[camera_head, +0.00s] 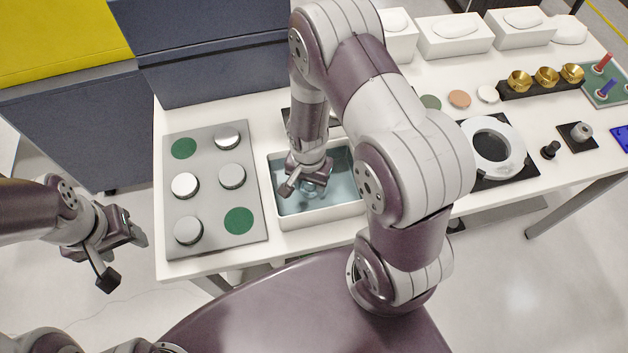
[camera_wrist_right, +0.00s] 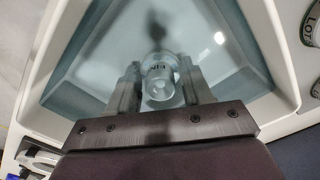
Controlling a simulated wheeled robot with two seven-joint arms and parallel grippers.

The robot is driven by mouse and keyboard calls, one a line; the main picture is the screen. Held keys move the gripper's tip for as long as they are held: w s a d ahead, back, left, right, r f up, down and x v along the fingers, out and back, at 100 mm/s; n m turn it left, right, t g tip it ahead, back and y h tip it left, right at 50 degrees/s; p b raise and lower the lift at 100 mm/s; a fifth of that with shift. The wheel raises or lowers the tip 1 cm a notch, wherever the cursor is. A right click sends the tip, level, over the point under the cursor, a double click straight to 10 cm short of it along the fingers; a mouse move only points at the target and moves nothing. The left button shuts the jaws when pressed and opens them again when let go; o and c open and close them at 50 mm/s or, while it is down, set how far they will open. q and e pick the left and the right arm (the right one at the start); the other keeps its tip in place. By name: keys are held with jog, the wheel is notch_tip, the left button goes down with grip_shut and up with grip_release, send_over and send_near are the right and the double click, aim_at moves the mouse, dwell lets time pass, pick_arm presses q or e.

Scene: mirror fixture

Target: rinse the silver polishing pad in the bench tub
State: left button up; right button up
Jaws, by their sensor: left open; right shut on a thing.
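The bench tub (camera_head: 325,219) is a white rectangular basin with bluish water on the white bench. My right gripper (camera_head: 306,186) reaches down into the tub. In the right wrist view, my right gripper (camera_wrist_right: 160,88) is shut on the silver polishing pad (camera_wrist_right: 160,78), a small pale round piece with dark lettering. It is low over or in the water; the exact depth is unclear. In the head view the pad is mostly hidden by the gripper. My left gripper (camera_head: 124,258) is open and empty, left of the bench and away from the tub.
A grey tray (camera_head: 210,160) left of the tub holds several silver round pieces (camera_head: 232,176) and green discs (camera_head: 239,221). A white ring fixture (camera_head: 493,146), brass cups (camera_head: 546,76) and white boxes (camera_head: 455,36) stand to the right. A dark blue panel (camera_head: 215,60) rises behind the tray.

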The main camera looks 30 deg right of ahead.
jog(key=shift+d, duration=0.1)
jog(key=shift+s+d, duration=0.15)
jog(key=shift+d, duration=0.55)
jog(key=shift+a, duration=0.1)
jog(key=shift+w+a, duration=0.2)
jog(key=shift+a, duration=0.5)
jog(key=shift+s+d+p, duration=0.2)
jog(key=shift+d+p, duration=0.1)
jog(key=shift+d, duration=0.5)
